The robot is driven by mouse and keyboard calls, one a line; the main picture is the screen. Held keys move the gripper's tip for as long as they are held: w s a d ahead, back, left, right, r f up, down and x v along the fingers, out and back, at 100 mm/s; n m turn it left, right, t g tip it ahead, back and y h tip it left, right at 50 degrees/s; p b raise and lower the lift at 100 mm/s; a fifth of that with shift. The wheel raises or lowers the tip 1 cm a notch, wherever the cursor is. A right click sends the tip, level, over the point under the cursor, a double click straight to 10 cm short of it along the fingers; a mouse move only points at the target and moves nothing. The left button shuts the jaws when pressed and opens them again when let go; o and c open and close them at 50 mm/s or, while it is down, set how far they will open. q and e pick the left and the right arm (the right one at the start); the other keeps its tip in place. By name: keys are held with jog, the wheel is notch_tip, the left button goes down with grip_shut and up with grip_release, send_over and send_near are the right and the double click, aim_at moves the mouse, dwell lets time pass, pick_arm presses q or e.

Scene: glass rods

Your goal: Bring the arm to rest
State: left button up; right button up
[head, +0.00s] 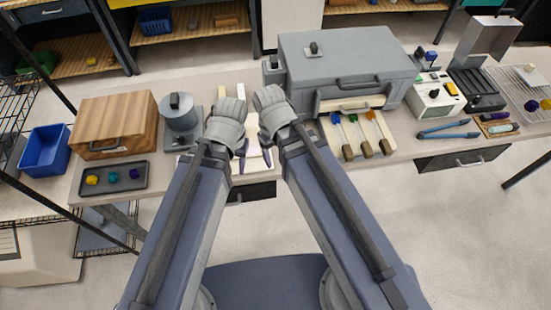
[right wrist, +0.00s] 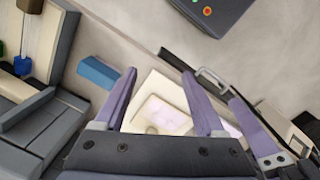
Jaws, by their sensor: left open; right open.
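My left gripper (head: 241,156) and my right gripper (head: 266,157) hang close side by side over the front middle of the bench (head: 222,171), largely hidden by my wrists. In the right wrist view my right gripper (right wrist: 163,100) has its two purple fingers spread apart with nothing held between them. Beyond the fingers is a pale board (right wrist: 160,90) with a whitish, pink-tinted patch. More purple finger parts show at the right of that view.
A wooden box (head: 118,122), a dark tray (head: 114,179) with small coloured pieces and a grey pot (head: 179,112) stand left. A large grey oven-like box (head: 345,58) is behind. Brown-ended rods (head: 348,151) on a pale board and a white device (head: 433,97) are right.

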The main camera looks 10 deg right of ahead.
jog(key=shift+s+a+m, duration=0.25)
jog(key=shift+s+m, duration=0.3)
jog(key=shift+m, duration=0.05)
jog(key=shift+s+a+m, duration=0.25)
jog(key=shift+s+m, duration=0.3)
jog(key=shift+m, duration=0.05)
